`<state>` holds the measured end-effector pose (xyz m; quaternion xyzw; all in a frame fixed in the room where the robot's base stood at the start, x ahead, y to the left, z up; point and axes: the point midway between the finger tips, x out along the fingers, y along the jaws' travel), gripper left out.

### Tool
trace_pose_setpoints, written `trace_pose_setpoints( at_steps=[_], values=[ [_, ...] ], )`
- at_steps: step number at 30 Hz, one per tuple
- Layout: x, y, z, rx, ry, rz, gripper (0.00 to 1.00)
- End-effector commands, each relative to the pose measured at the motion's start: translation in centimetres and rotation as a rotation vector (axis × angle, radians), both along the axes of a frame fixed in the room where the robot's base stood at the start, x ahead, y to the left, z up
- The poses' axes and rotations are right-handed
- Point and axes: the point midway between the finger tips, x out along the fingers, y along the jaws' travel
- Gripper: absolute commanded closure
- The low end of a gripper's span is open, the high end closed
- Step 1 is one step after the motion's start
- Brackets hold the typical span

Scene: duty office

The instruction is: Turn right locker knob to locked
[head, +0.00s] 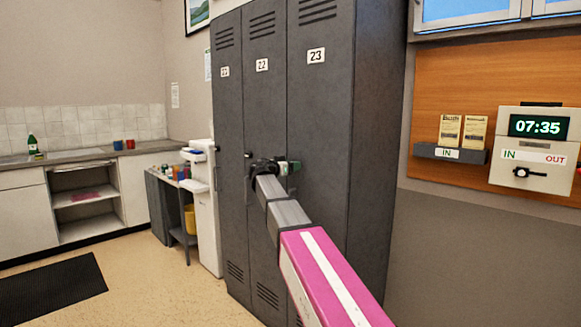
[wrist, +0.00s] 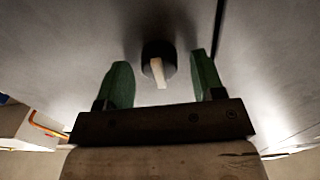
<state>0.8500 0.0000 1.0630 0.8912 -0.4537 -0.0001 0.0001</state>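The right locker (head: 322,120), a grey door numbered 23, stands shut. In the wrist view, a round black knob (wrist: 151,50) with a cream pointer bar (wrist: 158,72) sits on a grey door face; the bar points down the picture, tilted slightly right. My gripper (wrist: 161,72) is open, with its green fingers on either side of the knob. A gap shows on both sides, so neither finger visibly touches it. In the head view my gripper (head: 289,167) is at the locker fronts near the edge between doors 22 and 23, and the knob cannot be made out there.
Locker 22 (head: 263,110) and another locker (head: 226,120) stand to the left. On the right wall are an IN tray (head: 447,153) and a clock box (head: 534,150) reading 07:35. A white water dispenser (head: 203,220) stands left of the lockers. Open floor lies at front left.

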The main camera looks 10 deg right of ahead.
Motion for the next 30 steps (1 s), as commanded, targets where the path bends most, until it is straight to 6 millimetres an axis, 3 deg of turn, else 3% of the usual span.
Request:
trace_pose_setpoints(
  at_steps=[1, 4, 5, 17, 30],
  values=[
    [-0.01, 0.01, 0.00, 0.000, 0.000, 0.000, 0.51],
    [-0.01, 0.00, 0.00, 0.000, 0.000, 0.000, 0.84],
    [-0.01, 0.00, 0.00, 0.000, 0.000, 0.000, 0.88],
    [0.00, 0.02, 0.01, -0.032, 0.044, -0.001, 0.88],
    [0.09, 0.09, -0.01, -0.232, 0.319, -0.001, 0.87]
  ],
)
